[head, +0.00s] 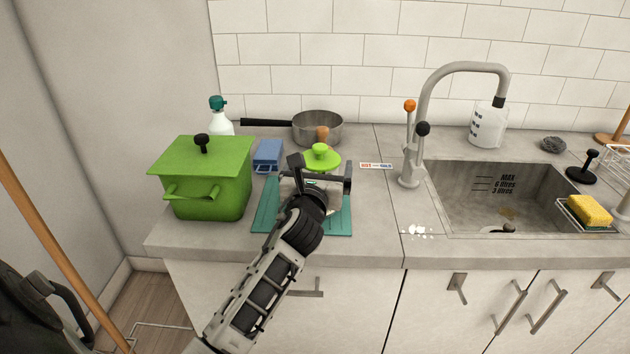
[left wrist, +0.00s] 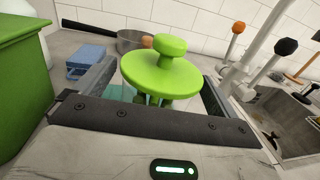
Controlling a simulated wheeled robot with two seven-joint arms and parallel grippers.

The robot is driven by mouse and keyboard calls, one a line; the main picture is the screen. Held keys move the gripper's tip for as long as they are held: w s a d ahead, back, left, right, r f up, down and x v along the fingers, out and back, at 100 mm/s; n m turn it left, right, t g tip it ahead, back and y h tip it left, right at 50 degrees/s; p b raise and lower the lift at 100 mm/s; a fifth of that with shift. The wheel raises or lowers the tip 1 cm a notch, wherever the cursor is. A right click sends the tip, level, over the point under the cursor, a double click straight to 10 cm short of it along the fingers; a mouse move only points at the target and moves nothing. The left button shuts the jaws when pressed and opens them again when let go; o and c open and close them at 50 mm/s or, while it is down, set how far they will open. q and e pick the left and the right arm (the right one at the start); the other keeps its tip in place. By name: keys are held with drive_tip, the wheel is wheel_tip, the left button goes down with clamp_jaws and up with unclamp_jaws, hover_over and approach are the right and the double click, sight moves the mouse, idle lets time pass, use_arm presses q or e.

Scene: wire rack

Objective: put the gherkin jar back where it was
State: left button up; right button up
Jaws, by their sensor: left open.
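The gherkin jar shows mainly by its bright green lid with a round knob (head: 320,153), at the back edge of a teal mat (head: 267,212) on the counter. In the left wrist view the lid (left wrist: 160,70) fills the middle, with green shapes just under it. Most of the jar's body is hidden behind my gripper. My left gripper (head: 321,173) is open over the mat, in front of the lid in the head view. In the left wrist view its fingers (left wrist: 150,95) stand either side of the jar; I cannot tell whether they touch it. My right gripper is not in view.
A steel pan (head: 317,125) is at the back. A tap (head: 409,174) and sink (head: 490,205) lie right. White crumbs (head: 417,231) lie near the front edge.

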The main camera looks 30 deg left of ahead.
use_arm(q)
drive_tip(key=v, duration=1.1)
drive_tip(key=shift+s+b, duration=0.3)
drive_tip(key=shift+b, duration=0.1)
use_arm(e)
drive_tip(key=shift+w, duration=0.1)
use_arm(q)
drive_tip(key=shift+d, duration=0.15)
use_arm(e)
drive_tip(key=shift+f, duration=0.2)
